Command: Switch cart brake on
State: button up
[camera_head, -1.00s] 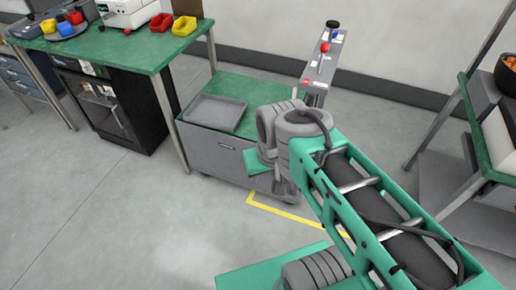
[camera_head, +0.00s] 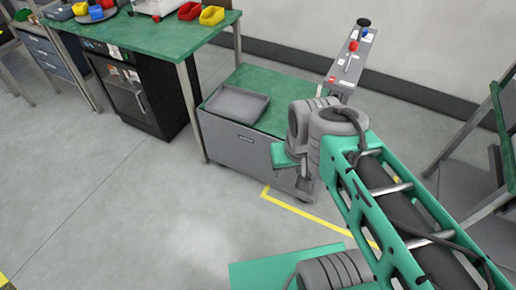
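The cart (camera_head: 240,144) stands at the centre, a grey body with a green top. At its right end rises a grey control panel (camera_head: 341,82) with a red-knobbed lever (camera_head: 353,46), a black knob (camera_head: 363,22) and small labels. I cannot tell which of these is the brake or how it is set. My green and grey arm reaches from the lower right toward the cart, and its joint hides the cart's front right part.
A shallow grey tray (camera_head: 238,104) lies on the cart top. A green workbench (camera_head: 150,42) with red and yellow bins stands at the left, a black cabinet (camera_head: 141,92) under it. Yellow floor tape (camera_head: 300,211) runs before the cart. A shelf frame stands right. The front left floor is clear.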

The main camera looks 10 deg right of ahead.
aim_at(353, 46)
jog(key=u, duration=0.3)
jog(key=i, duration=0.95)
jog(key=u, duration=0.55)
